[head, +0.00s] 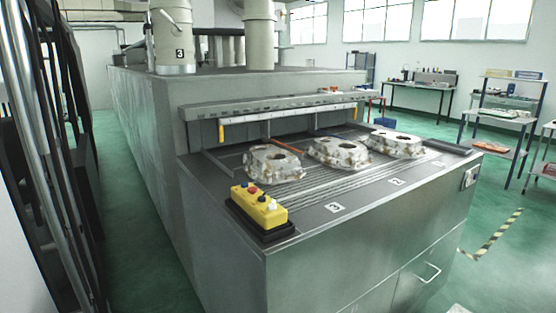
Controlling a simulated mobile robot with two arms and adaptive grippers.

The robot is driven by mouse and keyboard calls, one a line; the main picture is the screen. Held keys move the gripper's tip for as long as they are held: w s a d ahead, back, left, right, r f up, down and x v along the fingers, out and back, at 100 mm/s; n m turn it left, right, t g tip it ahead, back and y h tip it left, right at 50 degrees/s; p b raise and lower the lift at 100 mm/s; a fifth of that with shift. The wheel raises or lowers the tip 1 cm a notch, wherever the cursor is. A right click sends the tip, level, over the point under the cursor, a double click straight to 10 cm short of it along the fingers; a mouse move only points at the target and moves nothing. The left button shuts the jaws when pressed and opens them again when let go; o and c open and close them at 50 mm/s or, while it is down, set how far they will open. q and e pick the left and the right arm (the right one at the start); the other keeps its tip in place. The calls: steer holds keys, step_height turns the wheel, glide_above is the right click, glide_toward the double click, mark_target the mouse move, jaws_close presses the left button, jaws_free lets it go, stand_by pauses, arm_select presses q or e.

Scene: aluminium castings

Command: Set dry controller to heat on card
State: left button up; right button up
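A large grey metal machine (225,130) with a flat front table (330,235) fills the middle of the head view. A yellow control box (259,207) with red, blue and white knobs or buttons sits on a dark base at the table's near left corner. A small grey panel (470,177) is on the table's right end; its markings are too small to read. I cannot tell which of these is the dry controller, and I see no card that I can identify. Neither of my grippers is in view.
Three pale castings (273,164) (340,152) (398,144) lie on the table's slatted bed before the machine's opening. Numbered labels (335,208) mark the front edge. A shelf rack (500,120) and workbench (420,88) stand at the back right. Green floor (135,230) is clear at left.

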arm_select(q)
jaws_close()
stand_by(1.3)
